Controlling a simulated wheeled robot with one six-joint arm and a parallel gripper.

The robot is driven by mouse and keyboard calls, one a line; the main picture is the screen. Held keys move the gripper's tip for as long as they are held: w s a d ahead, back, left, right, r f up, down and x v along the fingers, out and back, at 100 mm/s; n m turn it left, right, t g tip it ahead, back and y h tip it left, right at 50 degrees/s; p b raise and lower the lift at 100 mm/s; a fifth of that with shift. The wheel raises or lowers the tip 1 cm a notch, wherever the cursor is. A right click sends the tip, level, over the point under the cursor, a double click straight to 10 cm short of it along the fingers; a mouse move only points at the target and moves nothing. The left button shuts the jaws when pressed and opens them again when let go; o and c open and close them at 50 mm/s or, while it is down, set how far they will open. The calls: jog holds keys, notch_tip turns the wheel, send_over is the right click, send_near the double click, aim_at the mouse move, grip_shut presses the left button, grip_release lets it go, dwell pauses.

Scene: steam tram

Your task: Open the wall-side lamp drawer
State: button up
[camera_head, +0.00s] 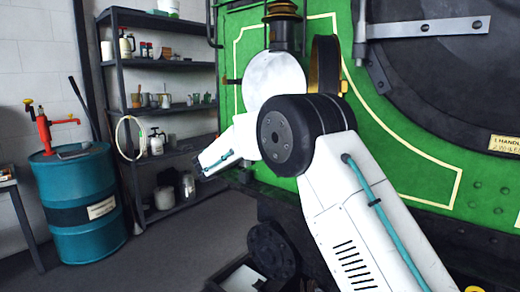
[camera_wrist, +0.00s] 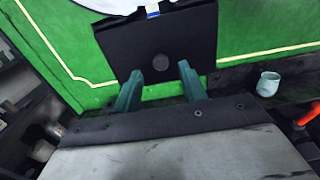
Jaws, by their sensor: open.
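In the wrist view, a dark, boxy panel (camera_wrist: 125,42) with a round grey knob (camera_wrist: 161,62) stands against the green tram front. It may be the lamp drawer's front, but I cannot tell for sure. No open gap shows around it. My gripper (camera_wrist: 160,70) has two teal fingers, spread apart and empty, one on each side of the knob in the picture. I cannot tell whether they touch the panel. In the head view my white arm covers this part of the tram, and neither the gripper's fingers nor the knobbed panel can be made out.
In the wrist view, a pale cup (camera_wrist: 268,84) sits right of the panel and a red object (camera_wrist: 308,113) shows at the right edge. In the head view, a teal barrel (camera_head: 75,190) and loaded shelves (camera_head: 165,62) stand left; dark floor (camera_head: 150,270) lies clear before them.

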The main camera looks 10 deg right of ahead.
jog(key=x, duration=0.3)
jog(key=shift+w+d, duration=0.1)
jog(key=shift+d, duration=0.15)
jog(key=shift+c, duration=0.3)
